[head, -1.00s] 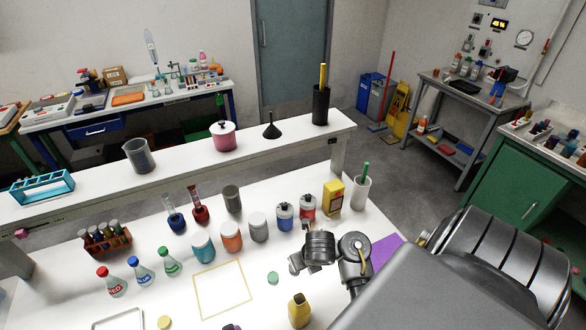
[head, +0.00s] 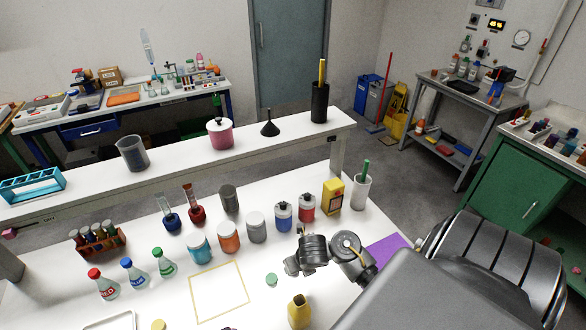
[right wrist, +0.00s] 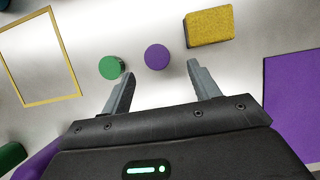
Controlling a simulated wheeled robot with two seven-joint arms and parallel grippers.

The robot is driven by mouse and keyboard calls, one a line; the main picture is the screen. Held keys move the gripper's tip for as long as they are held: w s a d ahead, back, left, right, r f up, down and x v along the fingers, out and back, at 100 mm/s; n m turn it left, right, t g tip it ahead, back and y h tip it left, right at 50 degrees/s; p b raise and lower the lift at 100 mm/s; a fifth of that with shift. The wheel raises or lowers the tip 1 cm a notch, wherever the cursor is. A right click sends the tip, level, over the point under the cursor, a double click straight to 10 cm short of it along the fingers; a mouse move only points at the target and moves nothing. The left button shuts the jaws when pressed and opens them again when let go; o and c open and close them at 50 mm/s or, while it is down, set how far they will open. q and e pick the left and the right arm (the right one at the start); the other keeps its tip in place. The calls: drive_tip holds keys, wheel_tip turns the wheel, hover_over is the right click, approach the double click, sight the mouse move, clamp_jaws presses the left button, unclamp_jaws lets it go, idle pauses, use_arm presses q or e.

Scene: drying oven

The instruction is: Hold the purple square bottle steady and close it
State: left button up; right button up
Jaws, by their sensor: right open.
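My right gripper (right wrist: 160,73) is open and empty, pointing down over the white table. In the right wrist view a round purple cap (right wrist: 157,56) lies between and just beyond its fingertips. A round green cap (right wrist: 111,67) lies close to the left finger. A purple body (right wrist: 40,160), perhaps the purple square bottle, is partly cut off at the lower left. In the head view my right gripper (head: 292,265) is seen from behind and hides the purple cap. Only a dark sliver shows at that view's bottom edge, too little to identify. My left gripper is not in view.
A yellow block (right wrist: 209,25) lies beyond the right finger. A yellow square outline (head: 220,291) is left, a purple mat (head: 388,250) right. Several jars, including a grey one (head: 256,228), stand behind.

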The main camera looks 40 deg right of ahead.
drive_tip(key=b+x, duration=0.2)
drive_tip(key=x, duration=0.1)
drive_tip(key=b+x, duration=0.1)
drive_tip(key=shift+w+a+f, duration=0.15)
drive_tip(key=shift+a+f, duration=0.05)
drive_tip(key=shift+a, duration=0.05)
drive_tip(key=shift+w+d+f+b, duration=0.1)
drive_tip(key=shift+w+f+b, duration=0.1)
drive_tip(key=shift+f+b, duration=0.2)
drive_tip(key=shift+r, duration=0.1)
drive_tip(key=c, duration=1.1)
